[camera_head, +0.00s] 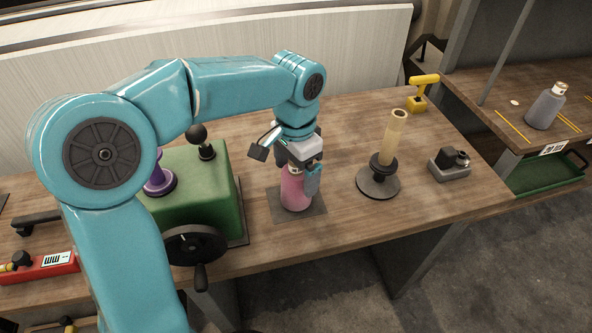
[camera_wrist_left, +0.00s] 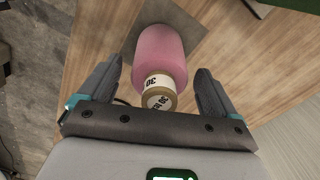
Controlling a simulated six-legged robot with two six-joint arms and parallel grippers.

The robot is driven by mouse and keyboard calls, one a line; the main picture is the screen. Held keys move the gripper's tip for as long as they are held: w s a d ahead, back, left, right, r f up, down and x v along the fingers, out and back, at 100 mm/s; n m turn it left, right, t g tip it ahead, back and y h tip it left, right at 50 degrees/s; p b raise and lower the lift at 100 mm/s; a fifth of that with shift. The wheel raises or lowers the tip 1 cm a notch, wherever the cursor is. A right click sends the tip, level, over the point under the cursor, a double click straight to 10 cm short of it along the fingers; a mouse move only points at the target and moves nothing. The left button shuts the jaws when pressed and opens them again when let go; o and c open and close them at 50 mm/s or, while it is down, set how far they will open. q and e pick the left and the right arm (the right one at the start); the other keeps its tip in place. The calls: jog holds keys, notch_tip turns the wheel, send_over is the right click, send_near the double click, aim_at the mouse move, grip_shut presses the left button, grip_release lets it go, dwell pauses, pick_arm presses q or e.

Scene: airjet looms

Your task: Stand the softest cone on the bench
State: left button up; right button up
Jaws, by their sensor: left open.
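A pink cone (camera_head: 295,190) stands upright on a dark square mat (camera_head: 318,208) on the wooden bench (camera_head: 345,135). It also shows in the left wrist view (camera_wrist_left: 158,50), with a tan tube end marked 30. My left gripper (camera_head: 298,172) is above the cone, pointing down. Its fingers (camera_wrist_left: 160,95) are open, one on each side of the tube end, with gaps visible. A grey-purple cone (camera_head: 545,108) stands on another wooden bench (camera_head: 470,85) at the right. My right gripper is not in view.
A green box-shaped machine (camera_head: 205,190) with a black handwheel (camera_head: 194,245) stands left of the mat. A tan tube on a dark round stand (camera_head: 378,184), a small grey device (camera_head: 450,164) and a yellow handled tool (camera_head: 420,92) stand to the right.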

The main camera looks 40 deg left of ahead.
pick_arm(q)
notch_tip(320, 180, up, 11)
jog(key=shift+r+p, duration=0.2)
jog(key=shift+p, duration=0.85)
